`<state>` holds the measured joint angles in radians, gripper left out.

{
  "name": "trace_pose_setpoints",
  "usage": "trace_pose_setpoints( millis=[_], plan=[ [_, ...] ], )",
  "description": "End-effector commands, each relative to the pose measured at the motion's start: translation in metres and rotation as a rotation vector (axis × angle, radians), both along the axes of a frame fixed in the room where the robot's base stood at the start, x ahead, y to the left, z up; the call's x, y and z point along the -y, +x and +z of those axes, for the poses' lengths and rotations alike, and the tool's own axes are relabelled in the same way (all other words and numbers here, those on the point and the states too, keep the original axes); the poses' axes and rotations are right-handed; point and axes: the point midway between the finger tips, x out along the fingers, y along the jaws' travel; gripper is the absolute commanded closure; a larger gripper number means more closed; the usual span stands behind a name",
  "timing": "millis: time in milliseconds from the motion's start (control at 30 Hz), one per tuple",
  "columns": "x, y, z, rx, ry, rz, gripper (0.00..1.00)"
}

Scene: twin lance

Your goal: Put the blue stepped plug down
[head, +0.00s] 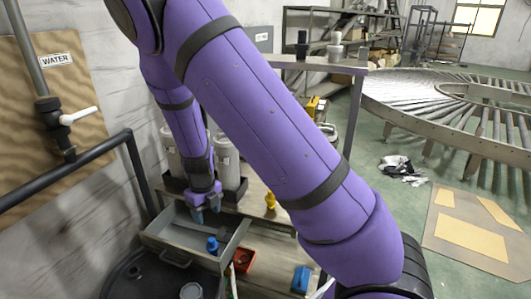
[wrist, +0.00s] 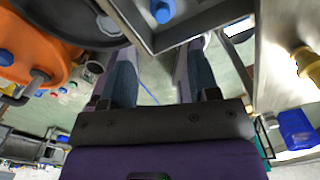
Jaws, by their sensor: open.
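The blue stepped plug (head: 212,245) stands in an open grey drawer (head: 165,236), near its right side in the head view. In the wrist view the plug (wrist: 163,11) shows at the top edge, partly cut off, inside the drawer's corner (wrist: 190,32). My gripper (head: 206,211) is above the drawer, a little above the plug and apart from it. In the wrist view my gripper (wrist: 160,80) has its two fingers spread, with nothing between them.
A yellow piece (head: 270,201) stands on the bench right of the drawer. A red bin (head: 243,261) and a blue box (head: 301,280) lie lower right. A black pipe rail (head: 95,152) runs at left. An orange object (wrist: 45,50) fills the wrist view's upper left.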

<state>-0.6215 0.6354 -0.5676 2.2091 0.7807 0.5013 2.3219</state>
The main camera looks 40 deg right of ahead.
Motion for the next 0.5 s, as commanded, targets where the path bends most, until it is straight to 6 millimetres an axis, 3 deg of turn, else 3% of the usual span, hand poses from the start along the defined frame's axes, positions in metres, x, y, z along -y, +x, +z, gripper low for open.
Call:
trace_pose_setpoints(
  millis=[267, 500],
  plan=[
    [-0.002, -0.017, 0.075, 0.069, 0.122, 0.415, 0.45],
    [0.004, -0.044, 0.145, 0.183, 0.167, 0.853, 0.45]
  ],
)
